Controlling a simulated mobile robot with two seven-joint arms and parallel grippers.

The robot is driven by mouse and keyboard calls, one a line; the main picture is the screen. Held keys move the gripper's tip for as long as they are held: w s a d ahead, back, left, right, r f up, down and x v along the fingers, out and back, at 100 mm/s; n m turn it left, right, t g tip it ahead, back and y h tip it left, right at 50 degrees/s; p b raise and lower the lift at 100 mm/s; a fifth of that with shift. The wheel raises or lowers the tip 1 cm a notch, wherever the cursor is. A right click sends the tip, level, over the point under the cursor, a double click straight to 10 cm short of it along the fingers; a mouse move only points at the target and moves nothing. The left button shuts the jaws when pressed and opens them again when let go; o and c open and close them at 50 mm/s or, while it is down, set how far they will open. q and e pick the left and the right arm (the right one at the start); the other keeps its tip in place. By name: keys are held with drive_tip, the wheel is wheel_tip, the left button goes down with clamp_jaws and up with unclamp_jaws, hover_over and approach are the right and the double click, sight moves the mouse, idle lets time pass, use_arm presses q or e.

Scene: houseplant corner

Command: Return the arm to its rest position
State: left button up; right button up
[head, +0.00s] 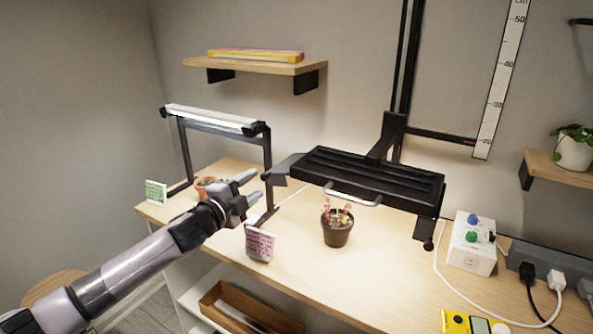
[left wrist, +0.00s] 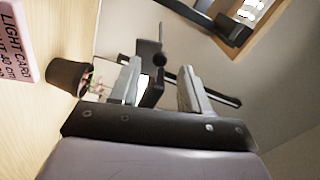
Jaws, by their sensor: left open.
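My left arm comes in from the lower left in the head view. Its gripper (head: 250,187) is open, with nothing between the fingers, above the left part of the table (head: 300,235). It is near the small lamp frame and above and left of the pink card (head: 260,243). In the left wrist view the two fingers (left wrist: 160,88) stand apart, with background showing between them. A dark pot with a reddish plant (head: 337,232) stands on the table under the black lamp, apart from the gripper. It also shows in the left wrist view (left wrist: 66,74). My right gripper is not in view.
The black lamp (head: 365,178) hangs on a rail right of the gripper. A white-topped light frame (head: 212,117) stands behind it, near an orange pot (head: 203,188) and green card (head: 156,192). A white control box (head: 471,247) and power strip (head: 548,268) are at right.

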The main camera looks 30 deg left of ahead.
use_arm(q)
drive_tip(key=s+d+f+n+g+y, duration=0.2)
drive_tip(key=s+d+f+n+g, duration=0.65)
drive_tip(key=s+f, duration=0.75)
drive_tip(key=s+d+f+n+g+h, duration=0.1)
drive_tip(key=s+d+n+g, duration=0.25)
drive_tip(key=s, duration=0.75)
drive_tip(key=s+d+f+n+g, duration=0.2)
drive_tip(key=s+d+g, duration=0.15)
drive_tip(key=s, duration=0.75)
drive_tip(key=w+d+f+t+h, duration=0.2)
drive_tip(key=w+d+f+t, duration=0.1)
drive_tip(key=w+f+t, duration=0.4)
wheel_tip(320, 180, down, 2)
drive_tip(key=shift+w+f+t, duration=0.1)
drive_tip(key=shift+w+t, duration=0.05)
drive_tip(key=shift+t, duration=0.4)
drive_tip(key=shift+d, duration=0.15)
drive_tip(key=shift+c, duration=0.3)
